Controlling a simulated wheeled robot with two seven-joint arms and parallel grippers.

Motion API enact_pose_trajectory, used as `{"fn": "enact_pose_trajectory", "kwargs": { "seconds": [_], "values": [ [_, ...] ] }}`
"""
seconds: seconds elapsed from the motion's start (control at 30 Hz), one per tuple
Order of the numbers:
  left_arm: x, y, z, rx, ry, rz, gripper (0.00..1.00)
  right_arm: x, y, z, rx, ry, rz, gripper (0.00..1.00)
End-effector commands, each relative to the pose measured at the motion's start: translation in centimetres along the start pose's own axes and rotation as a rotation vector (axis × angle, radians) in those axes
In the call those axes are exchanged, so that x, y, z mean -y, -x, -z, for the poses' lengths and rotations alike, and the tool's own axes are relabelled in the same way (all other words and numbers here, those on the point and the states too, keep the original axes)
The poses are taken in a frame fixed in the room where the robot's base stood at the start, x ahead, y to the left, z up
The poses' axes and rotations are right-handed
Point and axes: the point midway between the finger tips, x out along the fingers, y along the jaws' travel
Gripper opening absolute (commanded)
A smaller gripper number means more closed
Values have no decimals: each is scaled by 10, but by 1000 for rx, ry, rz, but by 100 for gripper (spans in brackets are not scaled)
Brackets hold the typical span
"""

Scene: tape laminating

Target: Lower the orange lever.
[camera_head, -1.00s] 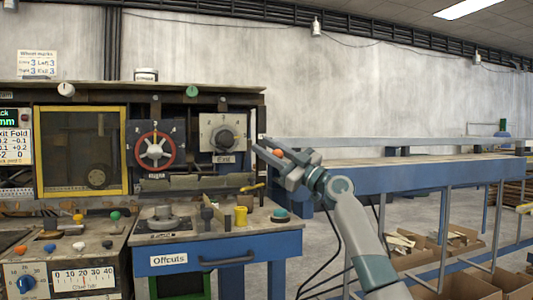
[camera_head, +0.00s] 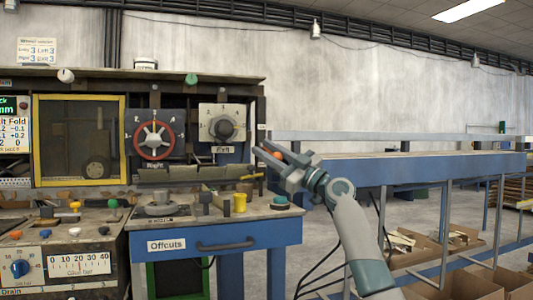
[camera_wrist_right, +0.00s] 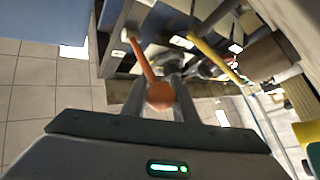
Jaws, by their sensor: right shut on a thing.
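The orange lever shows in the right wrist view as a thin orange rod ending in a round orange knob (camera_wrist_right: 160,95). In the head view only a bit of the orange knob (camera_head: 278,154) shows at the jaws. My right gripper (camera_head: 272,154) is at the right end of the machine, shut on the lever's knob. In the wrist view the two fingers of this gripper (camera_wrist_right: 158,98) lie on either side of the knob. The rod runs from the knob up and left to a pale mount. My left gripper is not in view.
The machine's blue bench (camera_head: 215,236) with an Offcuts drawer stands left of my right arm. A yellow cup (camera_head: 240,202) and a teal-topped round piece (camera_head: 280,202) sit on it. A long blue table (camera_head: 400,175) runs off to the right, with cardboard boxes (camera_head: 475,285) below.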

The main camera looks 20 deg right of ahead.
Motion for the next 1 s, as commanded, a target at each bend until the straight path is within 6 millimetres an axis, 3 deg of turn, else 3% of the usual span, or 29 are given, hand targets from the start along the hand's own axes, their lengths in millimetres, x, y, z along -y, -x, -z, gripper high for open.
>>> {"fn": "enact_pose_trajectory", "kwargs": {
  "seconds": [0.37, 0.4, 0.47, 0.83, 1.0],
  "values": [
    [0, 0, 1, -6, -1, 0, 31, 2, 0, 2, -4, 0, 6, 0],
    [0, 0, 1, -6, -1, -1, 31, 2, 0, 2, -4, 0, 6, 33],
    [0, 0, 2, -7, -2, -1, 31, 2, 0, 2, -3, 0, 5, 44],
    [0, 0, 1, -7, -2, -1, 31, 1, 2, 0, -1, 0, 2, 44],
    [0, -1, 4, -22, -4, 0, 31, 1, 12, -1, 0, 0, 2, 44]
  ]
}}
